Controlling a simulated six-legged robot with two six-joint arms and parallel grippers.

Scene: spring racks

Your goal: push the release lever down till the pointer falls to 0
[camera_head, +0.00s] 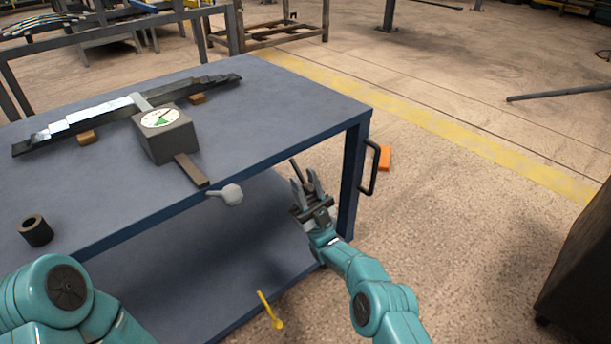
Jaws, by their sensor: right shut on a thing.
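A grey gauge box (169,138) stands on the blue table, with a round white dial (160,118) on its top. The dial has a green patch; the pointer's reading is too small to tell. A dark flat bar (191,170) runs from the box to the table's front edge. A pale grey rounded knob (231,193) sits past that edge near the bar's end; I cannot tell how they join. My right gripper (305,183) is right of the knob, apart from it, shut on a thin dark rod (294,167) that points up. My left gripper is out of view.
A stepped leaf spring (75,122) lies behind the box on brown blocks. A dark hollow cylinder (36,230) stands at the table's left. The table leg (351,180) and a black handle (372,168) are close right of my right gripper. A yellow object (269,310) is low in front.

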